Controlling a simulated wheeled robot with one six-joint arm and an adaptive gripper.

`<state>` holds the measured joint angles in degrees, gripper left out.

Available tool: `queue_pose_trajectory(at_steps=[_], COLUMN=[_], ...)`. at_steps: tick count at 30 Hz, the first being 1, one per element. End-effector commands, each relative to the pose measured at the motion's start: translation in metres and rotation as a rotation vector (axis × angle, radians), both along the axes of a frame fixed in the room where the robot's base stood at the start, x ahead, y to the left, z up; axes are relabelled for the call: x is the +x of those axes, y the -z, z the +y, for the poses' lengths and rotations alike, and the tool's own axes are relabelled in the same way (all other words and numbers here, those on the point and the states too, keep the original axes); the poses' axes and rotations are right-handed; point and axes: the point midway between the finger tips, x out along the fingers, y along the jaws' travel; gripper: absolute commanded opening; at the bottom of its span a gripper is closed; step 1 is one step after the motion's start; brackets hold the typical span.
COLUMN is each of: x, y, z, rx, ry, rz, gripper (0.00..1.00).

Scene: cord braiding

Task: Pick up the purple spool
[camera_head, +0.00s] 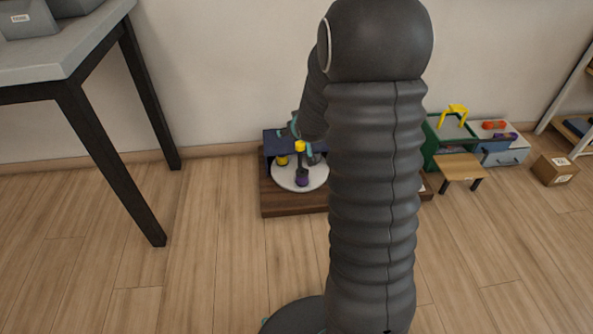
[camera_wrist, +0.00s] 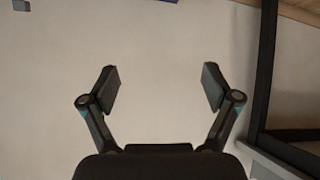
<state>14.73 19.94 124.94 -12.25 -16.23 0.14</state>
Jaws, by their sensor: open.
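The purple spool (camera_head: 302,181) is small and dark purple. It stands at the front edge of a round white disc (camera_head: 289,183) on a dark wooden board (camera_head: 285,204) on the floor. A yellow piece (camera_head: 300,147) shows just above and behind it, and another yellow piece (camera_head: 282,161) is to its left. My gripper (camera_wrist: 160,88) is open and empty in the wrist view, with pale wall beyond its spread fingers. The spool cannot be made out there.
A grey-topped table (camera_head: 66,57) with dark legs stands at the left. At the right are a green box (camera_head: 432,143), a small wooden stool (camera_head: 460,167), a grey-blue toolbox (camera_head: 503,155) and a cardboard box (camera_head: 555,170). The wall is close behind. The floor in front is clear.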

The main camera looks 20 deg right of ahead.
Motion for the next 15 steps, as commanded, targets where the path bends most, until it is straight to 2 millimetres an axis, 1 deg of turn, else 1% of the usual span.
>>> queue_pose_trajectory(at_steps=[1, 3, 7, 8, 9, 11, 12, 14, 15], x=[0.009, 0.020, 0.036, 0.038, 0.041, 0.044, 0.045, 0.045, 0.044], y=[0.023, 0.047, 0.094, 0.106, 0.121, 0.144, 0.160, 0.183, 0.199], z=[-0.008, -0.018, -0.034, -0.037, -0.041, -0.048, -0.051, -0.056, -0.060], rx=[0.002, 0.002, 0.007, 0.009, 0.013, 0.017, 0.022, 0.030, 0.034], ry=[0.000, -0.004, -0.012, -0.012, -0.015, -0.017, -0.018, -0.021, -0.022], rz=[-0.008, -0.033, -0.084, -0.095, -0.109, -0.133, -0.150, -0.175, -0.190], gripper=[0.88, 0.88, 0.88, 0.88, 0.88, 0.88, 0.88, 0.88, 0.88])
